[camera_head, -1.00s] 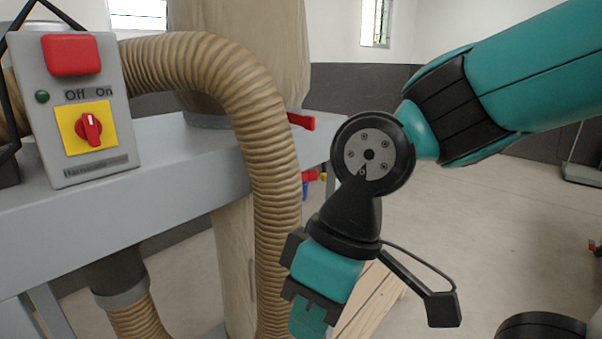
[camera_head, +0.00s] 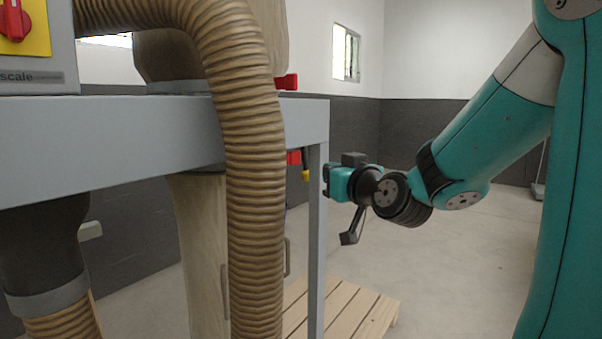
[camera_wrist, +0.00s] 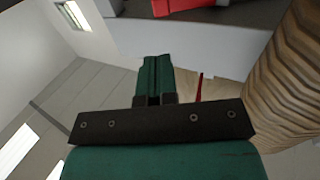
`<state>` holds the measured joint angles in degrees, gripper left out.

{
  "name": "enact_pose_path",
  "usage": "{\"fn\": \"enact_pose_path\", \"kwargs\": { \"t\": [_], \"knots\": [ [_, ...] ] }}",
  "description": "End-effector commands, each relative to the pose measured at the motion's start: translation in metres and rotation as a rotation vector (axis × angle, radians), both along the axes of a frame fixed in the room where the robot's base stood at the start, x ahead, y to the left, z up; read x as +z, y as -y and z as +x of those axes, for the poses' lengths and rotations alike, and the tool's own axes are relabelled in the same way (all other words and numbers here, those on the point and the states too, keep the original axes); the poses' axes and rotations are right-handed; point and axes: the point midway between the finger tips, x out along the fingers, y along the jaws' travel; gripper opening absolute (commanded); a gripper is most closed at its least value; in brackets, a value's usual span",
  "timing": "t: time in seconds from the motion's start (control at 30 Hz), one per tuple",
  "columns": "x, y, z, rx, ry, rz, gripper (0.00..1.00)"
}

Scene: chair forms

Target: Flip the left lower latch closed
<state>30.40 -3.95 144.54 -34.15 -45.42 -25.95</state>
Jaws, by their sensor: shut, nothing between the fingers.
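A red lever (camera_head: 287,81) sits on top of the grey frame beside the ribbed hose, and a second red part (camera_head: 294,157) shows lower, beneath the beam. I cannot tell which of them is the left lower latch. My gripper (camera_head: 327,181) is level just right of the frame's upright post, apart from the red parts in the picture. In the wrist view my gripper's fingers (camera_wrist: 156,68) are together and empty. A large red part (camera_wrist: 185,5) is cut off at the top there, and a thin red piece (camera_wrist: 199,86) shows right of the fingers.
A yellow-tipped part (camera_head: 306,175) hangs near the post. A wooden pallet (camera_head: 350,312) lies below. Open floor is at right.

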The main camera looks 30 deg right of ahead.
Motion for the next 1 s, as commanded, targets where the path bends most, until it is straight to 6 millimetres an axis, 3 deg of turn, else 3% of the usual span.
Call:
{"fn": "enact_pose_path", "kwargs": {
  "t": [0.43, 0.7, 1.0],
  "knots": [
    [0.008, 0.005, 0.023, -0.007, -0.01, 0.011, 0.0],
    [0.005, 0.007, 0.048, -0.004, -0.009, 0.011, 0.0],
    [0.008, 0.012, 0.1, -0.002, -0.005, 0.005, 0.0]
  ]
}}
